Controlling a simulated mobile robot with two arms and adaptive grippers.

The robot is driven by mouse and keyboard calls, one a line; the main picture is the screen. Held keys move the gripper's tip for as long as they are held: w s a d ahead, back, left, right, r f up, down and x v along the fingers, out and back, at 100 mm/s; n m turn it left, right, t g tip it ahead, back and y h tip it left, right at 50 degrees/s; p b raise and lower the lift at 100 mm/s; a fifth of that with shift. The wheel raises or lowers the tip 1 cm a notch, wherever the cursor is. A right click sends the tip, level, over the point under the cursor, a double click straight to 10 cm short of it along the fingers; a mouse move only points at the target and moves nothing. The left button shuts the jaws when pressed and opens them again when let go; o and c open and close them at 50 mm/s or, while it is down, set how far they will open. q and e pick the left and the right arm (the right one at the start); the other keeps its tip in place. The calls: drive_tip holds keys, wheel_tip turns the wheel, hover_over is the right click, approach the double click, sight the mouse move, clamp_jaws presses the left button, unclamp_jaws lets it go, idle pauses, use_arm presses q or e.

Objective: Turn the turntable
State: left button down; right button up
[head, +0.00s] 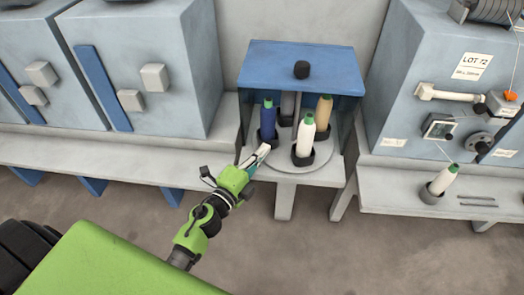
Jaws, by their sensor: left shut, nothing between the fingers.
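The turntable (287,166) is a round grey plate under a blue-topped cover (300,62) with a black knob on top. Upright bobbins stand on it in dark cups: a blue one (268,120) at left, a white one (305,136) at front, a tan one (323,113) at right, and a greyish one (288,104) partly hidden at the back. My left gripper (264,150) is shut and empty at the front left edge of the turntable, just below the blue bobbin. I cannot tell whether it touches the plate or cup. My right gripper is not in view.
Grey-blue machine boxes (150,60) with blue bars stand at left on a bench. At right a machine labelled LOT 72 (470,65) has a lever and dials; a white bobbin (443,180) stands on its ledge. Open floor (330,250) lies in front.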

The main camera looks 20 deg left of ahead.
sight(257, 134)
use_arm(q)
drive_tip(key=shift+w+a+m+h, duration=0.15)
drive_tip(key=shift+a+m+h, duration=0.15)
drive_tip(key=shift+h, duration=0.2)
drive_tip(key=shift+w+a, duration=0.1)
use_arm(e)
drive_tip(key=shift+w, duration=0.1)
use_arm(q)
drive_tip(key=shift+w+a+m+h, duration=0.15)
drive_tip(key=shift+a+m+h, duration=0.1)
drive_tip(key=shift+m+h, duration=0.25)
drive_tip(key=shift+w+a+m+g+h, duration=0.3)
drive_tip(key=shift+a+g+h, duration=0.15)
drive_tip(key=shift+h, duration=0.25)
drive_tip(key=w+a+m+g+h+b, duration=0.2)
drive_tip(key=h, duration=0.1)
drive_tip(key=shift+w+a+f+m+h+b, duration=0.1)
drive_tip(key=shift+w+a+m+h+b, duration=0.1)
drive_tip(key=shift+m+h+b, duration=0.15)
drive_tip(key=shift+w+a, duration=0.3)
drive_tip(key=shift+w, duration=0.15)
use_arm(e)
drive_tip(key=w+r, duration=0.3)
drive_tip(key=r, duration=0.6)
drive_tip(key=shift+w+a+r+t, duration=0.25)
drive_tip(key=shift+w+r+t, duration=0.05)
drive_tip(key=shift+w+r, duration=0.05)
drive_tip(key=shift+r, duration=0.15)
